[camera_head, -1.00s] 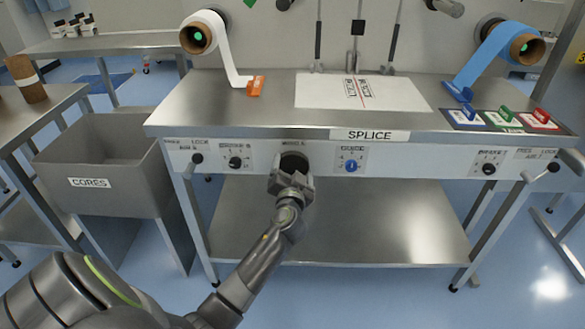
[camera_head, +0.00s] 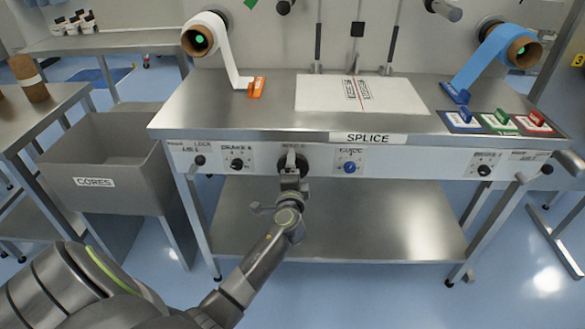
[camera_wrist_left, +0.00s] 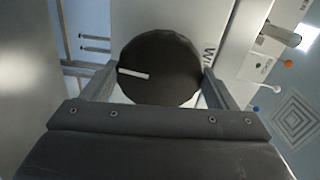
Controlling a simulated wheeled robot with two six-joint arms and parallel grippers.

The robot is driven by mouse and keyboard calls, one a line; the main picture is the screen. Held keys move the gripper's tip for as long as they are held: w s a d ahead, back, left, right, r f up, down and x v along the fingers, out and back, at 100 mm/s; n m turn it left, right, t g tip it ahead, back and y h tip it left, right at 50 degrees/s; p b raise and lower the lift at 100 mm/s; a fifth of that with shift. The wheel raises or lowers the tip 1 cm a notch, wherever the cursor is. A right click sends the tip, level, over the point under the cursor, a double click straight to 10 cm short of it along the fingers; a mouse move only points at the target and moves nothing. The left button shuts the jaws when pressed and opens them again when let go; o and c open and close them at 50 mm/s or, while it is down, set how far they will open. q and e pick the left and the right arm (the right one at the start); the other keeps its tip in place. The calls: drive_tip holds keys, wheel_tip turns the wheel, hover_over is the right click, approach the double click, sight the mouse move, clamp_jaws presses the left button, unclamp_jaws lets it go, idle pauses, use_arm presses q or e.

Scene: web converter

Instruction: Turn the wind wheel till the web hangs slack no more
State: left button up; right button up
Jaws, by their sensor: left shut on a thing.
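The wind wheel, a round black knob, is on the machine's front panel in the head view (camera_head: 282,163). In the left wrist view it fills the space between my fingers (camera_wrist_left: 165,88), its white pointer line aimed left. My left gripper (camera_head: 292,168) is shut on the wheel's rim, one finger on each side. The white web (camera_head: 229,62) comes down from the left roll (camera_head: 202,36) and bends toward an orange clip (camera_head: 257,87) on the table. The blue web (camera_head: 478,66) runs from the right roll to a blue clip. My right gripper is out of view.
Smaller knobs flank the wheel, a black one (camera_head: 237,164) and a blue one (camera_head: 349,168). A SPLICE plate (camera_head: 368,138) is on the table edge above. A grey CORES bin (camera_head: 95,182) stands at left. The lower shelf is below my arm.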

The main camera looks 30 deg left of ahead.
use_arm(q)
drive_tip(key=shift+m+p, duration=0.4)
drive_tip(key=shift+m, duration=0.8)
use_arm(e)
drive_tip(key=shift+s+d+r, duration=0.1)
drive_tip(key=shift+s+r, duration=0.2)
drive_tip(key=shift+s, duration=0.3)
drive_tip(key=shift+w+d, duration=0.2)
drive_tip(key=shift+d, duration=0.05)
use_arm(q)
drive_tip(key=o, duration=0.9)
drive_tip(key=shift+o, duration=0.2)
